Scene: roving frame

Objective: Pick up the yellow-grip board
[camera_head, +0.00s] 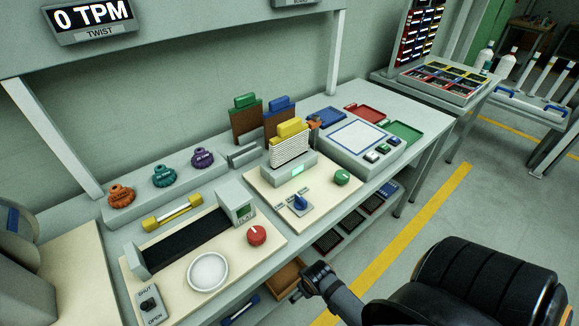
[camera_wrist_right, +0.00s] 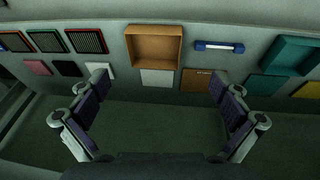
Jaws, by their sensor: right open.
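The yellow-grip board (camera_head: 290,149) stands upright in a grey fixture with a green-lit display (camera_head: 297,170), on a cream base on the bench in the head view. Its yellow grip (camera_head: 290,127) is on top, and its face looks pale and striped. A green-grip board (camera_head: 246,123) and a blue-grip board (camera_head: 279,121) stand behind it, both brown. My right gripper (camera_head: 309,283) is below and in front of the bench's front edge, well apart from the yellow-grip board. In the right wrist view the right gripper (camera_wrist_right: 158,98) is open with nothing between its fingers. My left gripper is not in view.
A lower shelf holds an open brown box (camera_wrist_right: 154,46) and a blue dumbbell-shaped part (camera_wrist_right: 219,46). A green knob (camera_head: 341,177) and a blue switch (camera_head: 299,202) sit in front of the board.

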